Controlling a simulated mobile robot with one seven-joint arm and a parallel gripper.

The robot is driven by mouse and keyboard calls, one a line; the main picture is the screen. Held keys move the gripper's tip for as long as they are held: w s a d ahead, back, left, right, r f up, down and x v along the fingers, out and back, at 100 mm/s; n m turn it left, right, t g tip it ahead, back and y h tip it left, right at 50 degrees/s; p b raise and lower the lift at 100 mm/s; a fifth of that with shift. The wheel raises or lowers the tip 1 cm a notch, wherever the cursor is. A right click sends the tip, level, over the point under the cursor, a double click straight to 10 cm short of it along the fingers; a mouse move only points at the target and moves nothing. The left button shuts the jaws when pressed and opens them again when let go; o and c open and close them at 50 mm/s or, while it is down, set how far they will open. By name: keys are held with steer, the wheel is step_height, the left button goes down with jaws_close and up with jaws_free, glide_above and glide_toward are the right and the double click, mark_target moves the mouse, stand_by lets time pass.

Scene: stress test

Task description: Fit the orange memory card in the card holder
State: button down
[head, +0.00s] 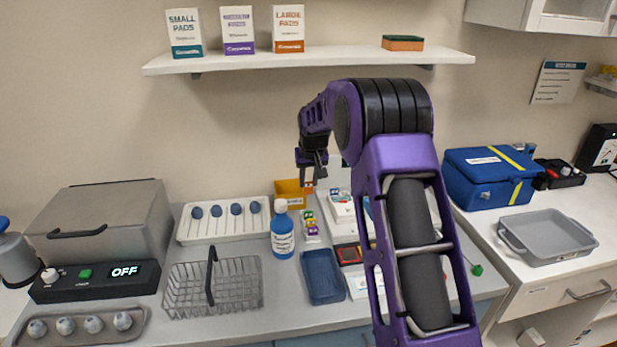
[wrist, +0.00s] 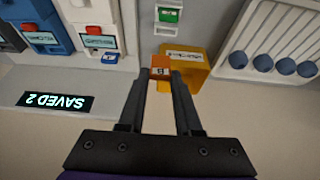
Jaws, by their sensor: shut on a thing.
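The orange memory card (wrist: 160,72) is between the fingertips of my gripper (wrist: 159,76), which is shut on it. The card has a dark mark on its face. In the head view my gripper (head: 312,172) hangs fingers-down above the back of the counter, close to the yellow-orange bin (head: 289,188). A narrow strip with several coloured cards (head: 311,228), which looks like the card holder, lies in front of the bin. Its end with a green card (wrist: 169,15) shows at the top of the wrist view. The card appears apart from it.
White devices (head: 342,208) stand right of the strip, partly behind my arm. In the wrist view a display reads SAVED 2 (wrist: 55,101).

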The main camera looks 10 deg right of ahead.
mark_target(307, 193)
steer(key=shift+s+a+f, duration=0.1)
steer(key=shift+a+f, duration=0.05)
steer(key=shift+a, duration=0.15)
steer(key=shift+f+b, duration=1.7)
steer(key=shift+f, duration=0.9)
steer(key=shift+f+b, duration=0.7)
steer(key=shift+f, duration=0.45)
steer(key=c, duration=0.9)
jaws_free()
steer(key=shift+r, duration=0.1)
steer(key=shift+r+p, duration=1.25)
steer(key=shift+r, duration=0.7)
